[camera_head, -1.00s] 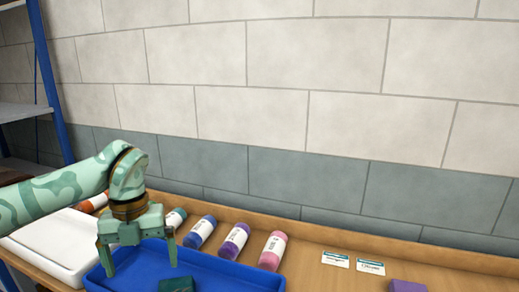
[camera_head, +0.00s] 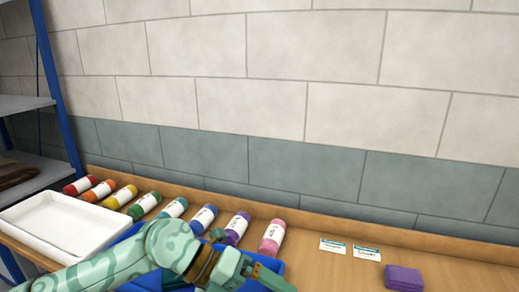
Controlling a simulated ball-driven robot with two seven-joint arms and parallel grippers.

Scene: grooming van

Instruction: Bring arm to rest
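My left arm comes in from the bottom left, low across the blue tray (camera_head: 128,233). Its gripper (camera_head: 250,274) is turned sideways and points to the right, near the tray's right end, below the purple-labelled and pink bottles. The lower part is cut off by the picture edge, so I cannot tell how far its fingers are apart. I see nothing held in it. The arm hides most of the tray and whatever lies in it. My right gripper is out of view.
Several bottles lie in a row along the back ledge, from red (camera_head: 80,185) to pink (camera_head: 272,238). An empty white tray (camera_head: 60,228) is at left, by a blue-posted shelf (camera_head: 58,95).

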